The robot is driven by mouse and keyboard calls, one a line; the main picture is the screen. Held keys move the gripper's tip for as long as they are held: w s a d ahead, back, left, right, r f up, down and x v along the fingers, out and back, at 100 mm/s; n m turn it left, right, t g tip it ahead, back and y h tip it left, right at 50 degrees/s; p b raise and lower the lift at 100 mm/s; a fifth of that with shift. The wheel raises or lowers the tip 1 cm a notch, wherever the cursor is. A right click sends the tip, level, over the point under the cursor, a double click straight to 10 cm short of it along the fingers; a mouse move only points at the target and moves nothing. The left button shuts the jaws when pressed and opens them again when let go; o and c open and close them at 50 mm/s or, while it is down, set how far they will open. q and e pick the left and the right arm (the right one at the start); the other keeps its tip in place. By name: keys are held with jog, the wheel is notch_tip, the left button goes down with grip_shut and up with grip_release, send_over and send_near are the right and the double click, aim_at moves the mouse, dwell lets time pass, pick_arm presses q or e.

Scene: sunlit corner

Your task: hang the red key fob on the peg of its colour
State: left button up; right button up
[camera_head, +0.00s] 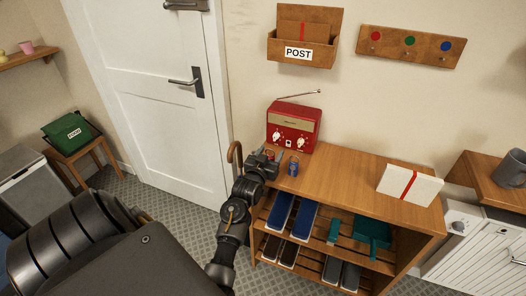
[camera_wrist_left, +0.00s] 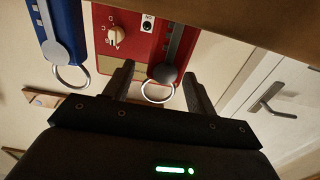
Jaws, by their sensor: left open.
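The red key fob (camera_wrist_left: 187,48), with a grey strip and a metal ring, shows upside down in the left wrist view. Its ring end lies between the two fingers of my open left gripper (camera_wrist_left: 157,75); I see no clear grip on it. In the head view my left gripper (camera_head: 269,156) is at the shelf top's left end, mostly hiding the red fob. A blue key fob (camera_head: 293,165) stands just right of it, also in the left wrist view (camera_wrist_left: 65,35). The peg board (camera_head: 411,45) on the wall has red (camera_head: 376,36), green and blue dots above pegs. My right gripper is not in view.
A red radio (camera_head: 293,125) with a raised aerial stands close behind the fobs. A white box with red ribbon (camera_head: 410,185) lies on the shelf's right. A wooden POST holder (camera_head: 303,54) hangs above. The shelf top (camera_head: 345,170) between is clear.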

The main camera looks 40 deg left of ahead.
pick_arm(q)
jog(key=b+v, duration=0.1)
jog(key=v, duration=0.8)
jog(key=shift+s+a, duration=0.15)
jog(key=shift+s, duration=0.2)
jog(key=shift+r, duration=0.1)
